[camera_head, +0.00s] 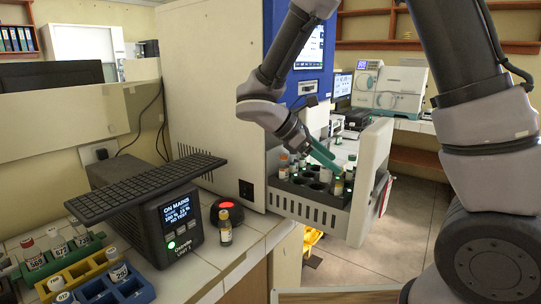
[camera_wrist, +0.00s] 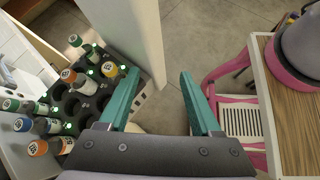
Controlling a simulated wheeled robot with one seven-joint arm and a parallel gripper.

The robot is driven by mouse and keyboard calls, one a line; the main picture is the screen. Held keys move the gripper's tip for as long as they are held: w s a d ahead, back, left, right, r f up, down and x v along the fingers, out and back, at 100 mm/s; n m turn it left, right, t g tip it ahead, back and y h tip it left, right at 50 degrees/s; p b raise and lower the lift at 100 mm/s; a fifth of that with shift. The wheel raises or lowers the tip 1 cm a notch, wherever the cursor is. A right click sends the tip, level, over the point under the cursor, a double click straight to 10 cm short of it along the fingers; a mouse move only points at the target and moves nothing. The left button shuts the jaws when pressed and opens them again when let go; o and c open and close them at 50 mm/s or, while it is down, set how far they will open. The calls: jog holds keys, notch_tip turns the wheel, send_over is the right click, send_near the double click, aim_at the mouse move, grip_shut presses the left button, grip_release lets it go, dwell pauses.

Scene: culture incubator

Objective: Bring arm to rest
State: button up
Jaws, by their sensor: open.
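My gripper (camera_head: 322,155), with teal fingers, is above the open drawer (camera_head: 308,210) of the incubator (camera_head: 213,90) in the head view. In the wrist view my gripper (camera_wrist: 162,98) is open, with only floor and a bit of the drawer between its fingers. The drawer's black rack (camera_wrist: 82,107) holds several capped vials, left of the fingers, and some of its holes are empty. The drawer's tall front panel (camera_wrist: 137,40) stands close to the left finger; whether they touch I cannot tell.
A keyboard (camera_head: 145,188) lies over a box with a lit display (camera_head: 180,222). A red button (camera_head: 222,211) and a small vial (camera_head: 225,228) stand beside it on the counter. Coloured tube racks (camera_head: 85,270) are at lower left. Open floor (camera_head: 385,245) lies right of the drawer.

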jog(key=s+d+r+m+t+y, duration=0.3)
jog(key=s+d+r+m+y, duration=0.1)
jog(key=r+m, duration=0.4)
jog(key=s+d+r+m+t+y, duration=0.2)
jog(key=s+d+r+m+y, duration=0.3)
jog(key=m, duration=0.8)
notch_tip(320, 180, up, 3)
jog(key=d+y, duration=0.1)
jog(key=y, duration=0.2)
jog(key=shift+s+d+t, duration=0.15)
jog(key=shift+d+t, duration=0.05)
jog(key=shift+t, duration=0.2)
